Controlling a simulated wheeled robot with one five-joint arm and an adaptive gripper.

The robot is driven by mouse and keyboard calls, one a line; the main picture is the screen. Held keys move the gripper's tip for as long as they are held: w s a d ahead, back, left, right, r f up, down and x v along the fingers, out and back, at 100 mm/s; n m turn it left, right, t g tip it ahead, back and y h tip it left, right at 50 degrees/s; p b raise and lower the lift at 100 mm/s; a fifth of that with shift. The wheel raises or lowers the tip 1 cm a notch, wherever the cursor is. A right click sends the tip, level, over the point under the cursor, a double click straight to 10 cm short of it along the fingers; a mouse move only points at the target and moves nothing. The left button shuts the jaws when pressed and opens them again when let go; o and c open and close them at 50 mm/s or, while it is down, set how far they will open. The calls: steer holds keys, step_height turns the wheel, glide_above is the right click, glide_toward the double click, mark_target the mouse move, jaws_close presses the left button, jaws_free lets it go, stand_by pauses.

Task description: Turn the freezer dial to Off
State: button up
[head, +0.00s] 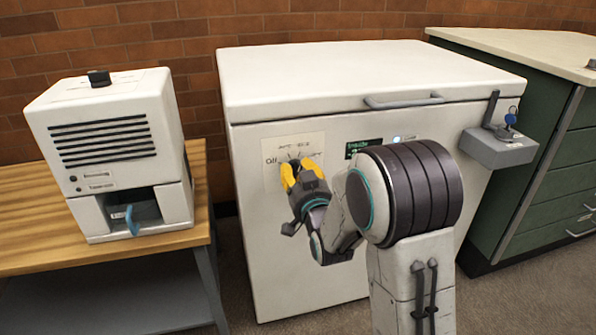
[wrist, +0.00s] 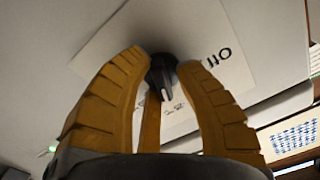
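The white chest freezer (head: 290,250) stands ahead with a pale dial plate (head: 275,148) on its front, with "Off" at the plate's left. The small dark freezer dial (wrist: 162,75) sits between my yellow fingertips in the wrist view. My gripper (head: 301,172) is at the plate, with a fingertip against each side of the dial and no clear gap. In the wrist view the "Off" mark (wrist: 218,58) appears upside down to the right of the dial. Fingers hide other marks, and I cannot tell which mark the dial points to.
A dark display (head: 362,148) and a small light are right of the plate. The lid handle (head: 403,101) and a grey latch box (head: 498,147) stick out. A white vented machine (head: 110,155) stands on a wooden table at left; a green cabinet (head: 550,170) is at right.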

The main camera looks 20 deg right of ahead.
steer(key=shift+d, duration=0.1)
jaws_close()
steer(key=shift+n, duration=0.4)
steer(key=n, duration=0.3)
steer(key=shift+r+n, duration=0.2)
steer(key=shift+n, duration=0.2)
steer(key=n, duration=0.4)
steer(key=shift+r+n, duration=0.15)
steer(key=shift+n, duration=0.15)
steer(key=n, duration=0.4)
steer(key=shift+r, duration=0.15)
steer(key=n, duration=0.4)
steer(key=shift+n, duration=0.3)
steer(key=shift+r, duration=0.1)
